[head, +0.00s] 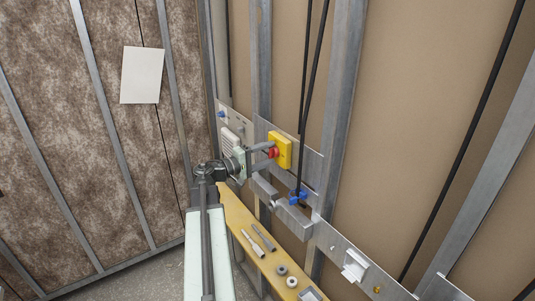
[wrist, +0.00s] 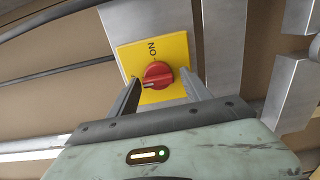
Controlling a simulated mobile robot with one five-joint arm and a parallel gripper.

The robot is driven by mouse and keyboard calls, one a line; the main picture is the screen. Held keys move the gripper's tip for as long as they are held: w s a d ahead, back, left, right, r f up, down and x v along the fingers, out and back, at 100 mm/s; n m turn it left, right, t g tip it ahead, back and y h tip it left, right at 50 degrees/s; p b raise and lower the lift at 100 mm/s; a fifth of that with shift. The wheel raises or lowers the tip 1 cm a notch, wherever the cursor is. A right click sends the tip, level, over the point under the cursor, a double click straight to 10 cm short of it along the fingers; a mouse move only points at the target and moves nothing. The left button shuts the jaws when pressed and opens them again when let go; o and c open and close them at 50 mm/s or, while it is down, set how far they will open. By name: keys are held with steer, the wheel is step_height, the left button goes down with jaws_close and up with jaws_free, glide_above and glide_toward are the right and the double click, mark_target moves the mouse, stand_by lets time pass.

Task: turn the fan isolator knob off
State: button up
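The fan isolator is a yellow plate (head: 285,146) with a red round knob (head: 273,152), fixed to a metal bracket on the wall framing. In the wrist view the plate (wrist: 183,48) carries the word ON above the red knob (wrist: 157,74). A small pale mark shows at the knob's lower left edge. My gripper (head: 269,155) is open in front of the plate. In the wrist view its two fingers (wrist: 159,80) flank the knob, one on each side, with gaps visible. Whether the fingertips reach the knob's depth is hard to tell.
A yellow plank (head: 236,215) below the isolator holds loose tools and several round fittings. A white ribbed box (head: 231,143) sits left of the isolator. Black cables hang just right of it, near blue fittings (head: 298,197). Metal studs line the wall.

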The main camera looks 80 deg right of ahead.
steer(key=v, duration=0.7)
steer(key=shift+w+a, duration=0.25)
steer(key=shift+w, duration=0.05)
stand_by(0.3)
